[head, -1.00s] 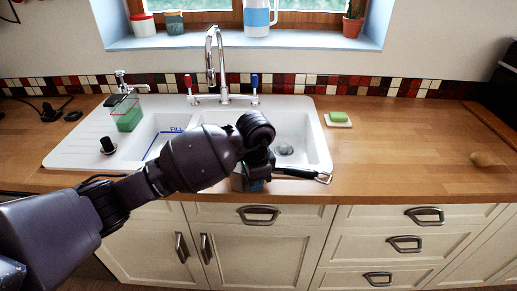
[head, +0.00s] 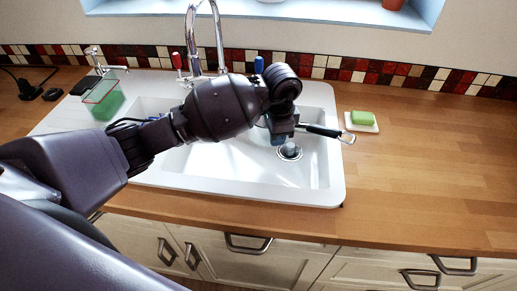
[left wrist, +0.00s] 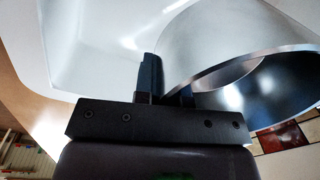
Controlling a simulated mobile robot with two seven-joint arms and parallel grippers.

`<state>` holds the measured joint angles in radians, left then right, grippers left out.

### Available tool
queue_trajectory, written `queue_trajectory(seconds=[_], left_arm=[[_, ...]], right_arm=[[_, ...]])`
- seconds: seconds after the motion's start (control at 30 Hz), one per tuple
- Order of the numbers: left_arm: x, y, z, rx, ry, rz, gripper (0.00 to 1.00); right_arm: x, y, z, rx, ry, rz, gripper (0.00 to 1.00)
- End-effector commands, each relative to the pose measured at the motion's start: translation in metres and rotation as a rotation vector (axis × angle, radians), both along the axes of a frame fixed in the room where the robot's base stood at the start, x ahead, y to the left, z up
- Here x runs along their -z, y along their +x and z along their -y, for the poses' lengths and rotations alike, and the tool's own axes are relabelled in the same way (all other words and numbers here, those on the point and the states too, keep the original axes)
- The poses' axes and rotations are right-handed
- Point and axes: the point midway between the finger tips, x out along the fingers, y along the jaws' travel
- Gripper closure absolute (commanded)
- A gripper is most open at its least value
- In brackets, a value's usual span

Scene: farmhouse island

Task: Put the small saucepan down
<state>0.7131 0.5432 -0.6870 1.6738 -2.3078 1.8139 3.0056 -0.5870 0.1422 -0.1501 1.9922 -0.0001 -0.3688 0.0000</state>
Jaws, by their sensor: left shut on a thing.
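My left gripper (head: 287,142) is over the right basin of the sink, shut on the small saucepan. In the head view the saucepan's dark handle (head: 322,131) sticks out to the right, with a metal loop at its end; its body is mostly hidden behind my arm. In the left wrist view the shiny metal saucepan (left wrist: 215,45) fills the upper right, its wall by the gripper's fingers (left wrist: 168,85) and its open mouth showing. I cannot tell whether the saucepan touches the sink. My right gripper is not in view.
The white sink (head: 245,185) has a drain (head: 289,151) and a tall faucet (head: 219,40). A green sponge (head: 362,118) lies on a white dish to its right. A green-filled container (head: 104,101) stands at its left. The wooden counter (head: 430,180) to the right is clear.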

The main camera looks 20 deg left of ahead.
Motion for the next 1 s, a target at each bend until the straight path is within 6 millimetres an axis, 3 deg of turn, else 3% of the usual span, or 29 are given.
queue_trajectory(seconds=[0.03,0.2,0.4,0.63,1.0], left_arm=[[0.015,0.0,0.0,0.001,-0.001,-0.003,1.0],[0.046,0.0,0.0,0.001,0.0,-0.004,1.0],[0.068,0.0,0.0,0.001,-0.002,-0.003,1.0],[0.07,-0.002,-0.015,-0.002,0.002,0.003,1.0],[0.069,-0.019,-0.083,-0.004,0.005,0.002,1.0]], right_arm=[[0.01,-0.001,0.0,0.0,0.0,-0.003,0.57],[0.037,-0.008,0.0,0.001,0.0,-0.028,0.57],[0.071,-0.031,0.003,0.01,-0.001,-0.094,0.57],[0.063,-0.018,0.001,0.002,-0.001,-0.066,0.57],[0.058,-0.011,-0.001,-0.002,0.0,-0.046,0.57]])
